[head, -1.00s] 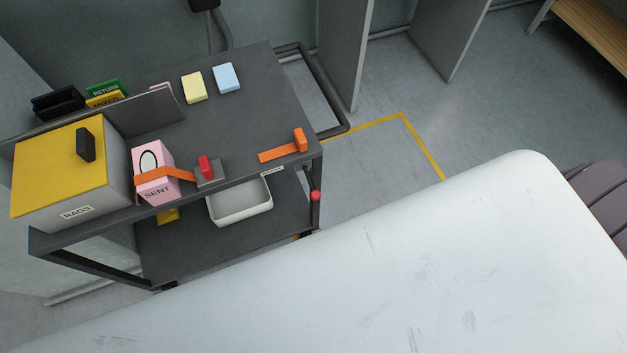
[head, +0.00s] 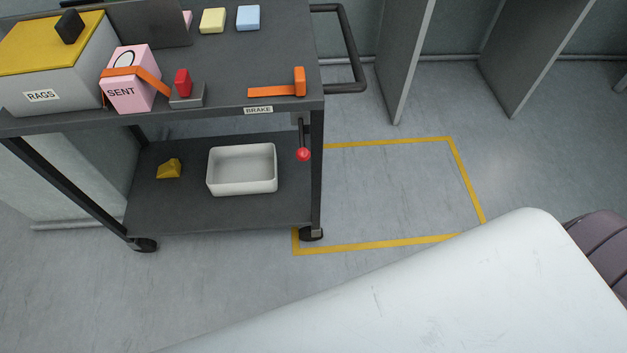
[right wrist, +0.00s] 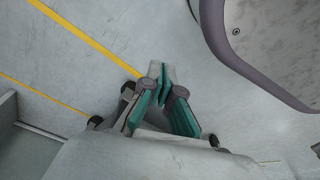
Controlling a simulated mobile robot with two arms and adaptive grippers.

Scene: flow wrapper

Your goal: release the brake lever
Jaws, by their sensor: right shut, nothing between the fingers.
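The brake lever (head: 303,140) hangs under the front right corner of the grey cart's top (head: 230,60) in the head view. It is a dark rod with a red ball knob at its lower end, pointing down. A BRAKE label (head: 258,110) is on the cart edge left of it. My right gripper (right wrist: 163,85) shows in the right wrist view, its teal-padded fingers together and empty, above bare floor. It is away from the lever, which does not show in that view. My left gripper is in neither view.
A white bin (head: 242,185) and a yellow wedge (head: 169,169) are on the lower shelf. A yellow-taped floor area (head: 400,195) right of the cart is empty.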

